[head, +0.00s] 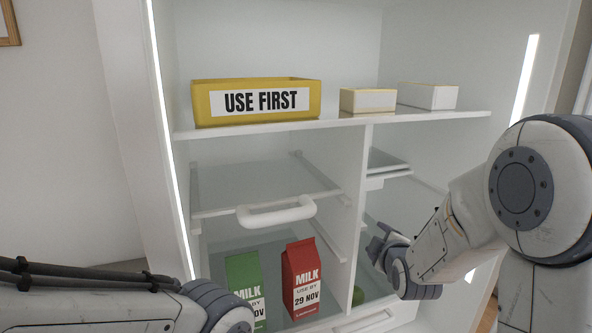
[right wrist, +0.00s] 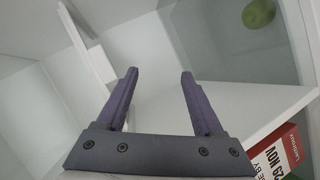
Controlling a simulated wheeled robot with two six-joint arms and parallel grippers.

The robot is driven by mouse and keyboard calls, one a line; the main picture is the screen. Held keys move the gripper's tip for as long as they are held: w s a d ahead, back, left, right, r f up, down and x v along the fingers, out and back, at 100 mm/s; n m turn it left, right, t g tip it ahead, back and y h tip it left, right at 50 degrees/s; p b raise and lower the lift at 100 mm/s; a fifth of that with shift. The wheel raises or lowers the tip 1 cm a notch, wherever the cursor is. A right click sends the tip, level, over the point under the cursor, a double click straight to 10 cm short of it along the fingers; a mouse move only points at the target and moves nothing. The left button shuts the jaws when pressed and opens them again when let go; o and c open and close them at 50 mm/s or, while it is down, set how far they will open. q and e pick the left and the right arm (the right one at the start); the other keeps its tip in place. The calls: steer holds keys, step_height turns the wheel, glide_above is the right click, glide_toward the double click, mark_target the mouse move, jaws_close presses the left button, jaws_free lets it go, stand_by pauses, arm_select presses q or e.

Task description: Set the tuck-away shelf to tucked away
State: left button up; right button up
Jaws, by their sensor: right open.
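A glass shelf with a white front edge (head: 225,209) spans the left bay of the white fridge, with a white loop handle (head: 276,212) at its front. It looks like the tuck-away shelf and lies level, extended to the bay's front. My right gripper (head: 376,246) is at the right bay, right of the divider and lower than the handle, apart from it. In the right wrist view its two fingers (right wrist: 158,80) are open with nothing between them. My left arm enters at the lower left; its gripper is out of the picture.
A red milk carton (head: 301,280) and a green milk carton (head: 244,280) stand below the glass shelf. A green round item (head: 358,296) lies near the divider (head: 352,225). A yellow bin (head: 258,102) and two small boxes sit on the upper shelf. The right bay holds another short shelf (head: 388,172).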

steer(key=s+a+f+m+g, duration=0.1)
steer(key=s+f+m+g, duration=0.3)
steer(key=s, duration=0.3)
steer(key=s+a+f+m+g+y, duration=0.1)
steer(key=s+f+m+g, duration=0.25)
steer(key=s, duration=0.35)
steer(key=s+a+f+m+g, duration=0.1)
steer(key=s+f+m+g, duration=0.35)
steer(key=s, duration=0.25)
steer(key=s+a+r+n+g, duration=0.1)
steer(key=s+a+r+n, duration=0.2)
steer(key=s+a, duration=0.4)
steer(key=s+a+r+n+y, duration=0.1)
steer(key=s+a+r+n, duration=0.2)
steer(key=s+a, duration=0.3)
steer(key=shift+s+a+r+n+g, duration=0.4)
steer(key=shift+s+n, duration=0.1)
steer(key=shift+s, duration=0.15)
